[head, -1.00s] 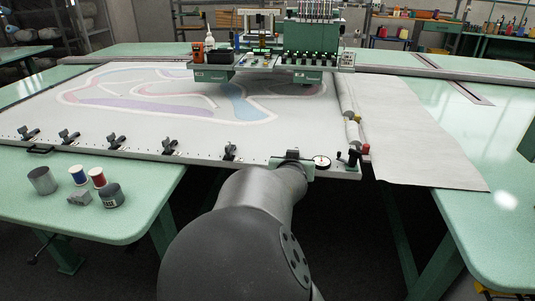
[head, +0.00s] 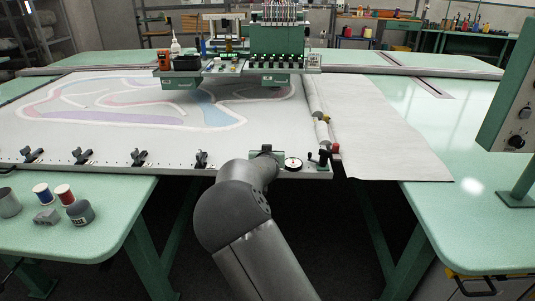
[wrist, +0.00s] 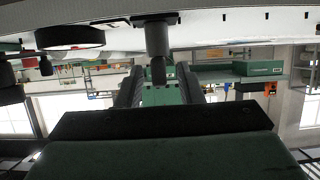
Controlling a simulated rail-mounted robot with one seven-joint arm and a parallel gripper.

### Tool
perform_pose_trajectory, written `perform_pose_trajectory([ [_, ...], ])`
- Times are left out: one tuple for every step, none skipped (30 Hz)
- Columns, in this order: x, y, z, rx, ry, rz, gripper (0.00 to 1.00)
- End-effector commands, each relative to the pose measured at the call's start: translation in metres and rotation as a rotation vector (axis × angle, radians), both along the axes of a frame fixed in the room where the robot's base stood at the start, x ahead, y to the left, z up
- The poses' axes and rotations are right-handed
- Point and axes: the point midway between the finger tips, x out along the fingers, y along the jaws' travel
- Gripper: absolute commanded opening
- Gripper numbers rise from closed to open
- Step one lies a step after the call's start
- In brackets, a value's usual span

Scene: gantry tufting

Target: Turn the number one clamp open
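A row of black clamps runs along the front edge of the white frame table (head: 100,165) in the head view; one stands just left of my arm (head: 201,158). My arm reaches up to the rightmost dark clamp (head: 265,149), beside a round dial gauge (head: 293,164). I cannot read any clamp number.
A grey cup (head: 8,203), two thread spools (head: 65,194), a grey block (head: 46,216) and a dark jar (head: 80,212) stand on the green table at left. A green machine head (head: 275,45) stands over the fabric. A grey-green control box (head: 515,110) is at right.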

Motion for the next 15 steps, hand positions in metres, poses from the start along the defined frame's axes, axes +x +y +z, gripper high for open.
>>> perform_pose_trajectory([
  [0.0027, 0.0003, -0.0012, -0.001, 0.000, 0.000, 0.34],
  [0.0038, 0.0004, -0.0019, -0.001, 0.000, 0.000, 0.34],
  [0.0046, 0.0003, -0.0025, 0.000, 0.001, 0.000, 0.34],
  [0.0050, 0.0003, -0.0026, 0.000, 0.001, 0.001, 0.34],
  [0.0052, 0.0003, -0.0027, 0.000, 0.001, 0.001, 0.34],
  [0.0053, 0.0005, -0.0028, 0.000, 0.001, 0.001, 0.34],
  [0.0053, 0.0005, -0.0028, 0.000, 0.001, 0.001, 0.34],
  [0.0052, 0.0005, -0.0028, 0.000, 0.001, 0.001, 0.34],
  [0.0051, 0.0005, -0.0028, 0.000, 0.001, 0.001, 0.34],
  [0.0051, 0.0005, -0.0027, 0.000, 0.001, 0.001, 0.34],
  [0.0051, 0.0005, -0.0028, 0.000, 0.001, 0.001, 0.34],
  [0.0051, 0.0005, -0.0026, 0.000, 0.000, 0.001, 0.23],
  [0.0051, 0.0005, -0.0026, 0.000, 0.000, 0.001, 0.14],
  [0.0050, 0.0005, -0.0026, 0.000, 0.000, 0.001, 0.06],
  [0.0050, 0.0005, -0.0026, 0.000, 0.000, 0.001, 0.00],
])
